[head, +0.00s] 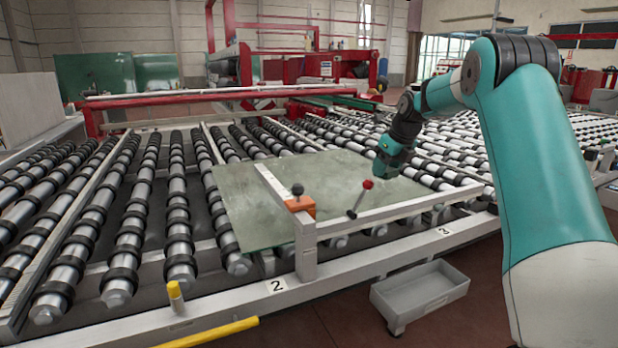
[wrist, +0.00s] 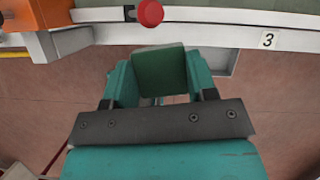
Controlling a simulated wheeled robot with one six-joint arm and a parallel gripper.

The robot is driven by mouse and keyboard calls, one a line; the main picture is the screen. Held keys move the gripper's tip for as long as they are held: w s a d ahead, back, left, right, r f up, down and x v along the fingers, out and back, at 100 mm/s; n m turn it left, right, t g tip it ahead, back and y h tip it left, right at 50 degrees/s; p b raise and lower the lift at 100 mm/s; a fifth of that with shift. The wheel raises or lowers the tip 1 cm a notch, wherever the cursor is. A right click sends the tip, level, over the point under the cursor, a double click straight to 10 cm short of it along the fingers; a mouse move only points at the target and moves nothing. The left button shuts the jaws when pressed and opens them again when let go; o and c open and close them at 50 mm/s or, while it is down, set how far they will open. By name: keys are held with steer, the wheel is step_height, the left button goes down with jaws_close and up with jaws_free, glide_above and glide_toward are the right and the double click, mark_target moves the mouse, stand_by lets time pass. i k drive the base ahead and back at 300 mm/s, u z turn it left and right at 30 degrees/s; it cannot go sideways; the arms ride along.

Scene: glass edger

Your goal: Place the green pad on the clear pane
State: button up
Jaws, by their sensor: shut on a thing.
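The green pad (wrist: 160,72) is a small dark green block in the wrist view. It sits between the two fingers of my gripper (wrist: 160,78), which is shut on it. In the head view my gripper (head: 386,170) hangs in the air, its tip pictured against the right part of the pane; the pad cannot be made out there. In the wrist view the floor and rail show behind the pad, not the pane. The clear pane (head: 245,205) is a flat greenish sheet lying on the rollers. A strip of it shows at the top of the wrist view (wrist: 250,18).
A lever with a red knob (head: 367,184) and an orange block with a dark knob (head: 300,205) stand at the pane's near side by the white rail (head: 400,210). A grey tray (head: 420,300) is on the floor in front. Rollers surround the pane.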

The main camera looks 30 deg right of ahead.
mark_target(321, 185)
steer(key=i, duration=1.25)
